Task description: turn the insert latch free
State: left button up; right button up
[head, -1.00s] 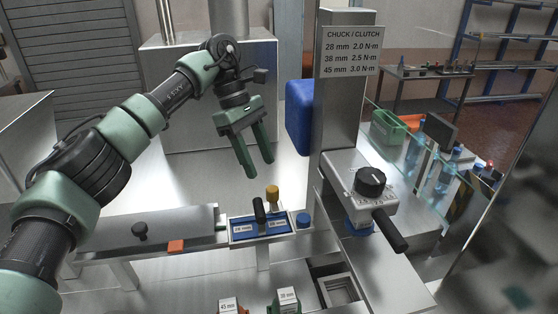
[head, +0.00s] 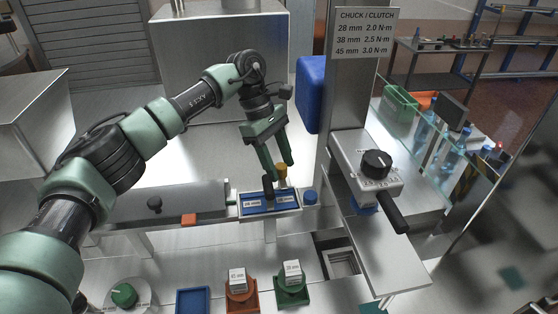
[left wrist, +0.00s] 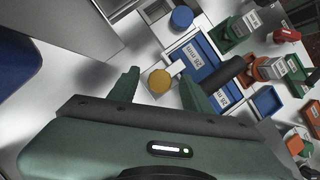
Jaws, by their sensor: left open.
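A yellow knob (head: 282,170), which looks like the insert latch, stands at the back edge of a blue insert (head: 257,209) labelled 28 mm. A black upright handle (head: 268,187) rises from the insert. In the left wrist view the yellow knob (left wrist: 160,82) appears between my fingertips, with a short pale bar beside it. My left gripper (head: 279,169) is open, pointing down at the knob; I cannot tell whether the fingers are around it or just above. The blue insert (left wrist: 202,62) and black handle (left wrist: 235,70) lie just right of the fingers there. My right gripper is out of view.
A blue round cap (head: 310,197) sits right of the insert. The grey chuck unit (head: 366,170) with its black dial and lever stands further right. Orange (head: 241,298) and green (head: 291,291) holders carry 45 mm and 38 mm blocks in front.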

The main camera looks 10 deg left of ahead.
pick_arm(q)
grip_shut()
jog(key=shift+f+n+b, duration=0.15)
jog(key=shift+n+b, duration=0.25)
jog(key=shift+b, duration=0.4)
jog(key=n+t+b, duration=0.1)
jog(key=n+b, duration=0.2)
jog(key=b, duration=0.1)
jog(key=n+t+b, duration=0.2)
jog(key=n+b, duration=0.2)
jog(key=n+t+b, duration=0.1)
jog(key=n+b, duration=0.3)
jog(key=shift+s+y, duration=0.3)
jog(key=n+t+b, duration=0.1)
jog(key=n+b, duration=0.1)
jog(key=n, duration=0.1)
jog(key=shift+d+n+y+b, duration=0.1)
jog(key=shift+n+y+b, duration=0.2)
jog(key=shift+y+b, duration=0.1)
jog(key=shift+n+t+y+b, duration=0.4)
jog(key=shift+n+b, duration=0.4)
jog(key=shift+n, duration=0.4)
jog(key=shift+r, duration=0.2)
grip_release()
jog(key=shift+s, duration=0.1)
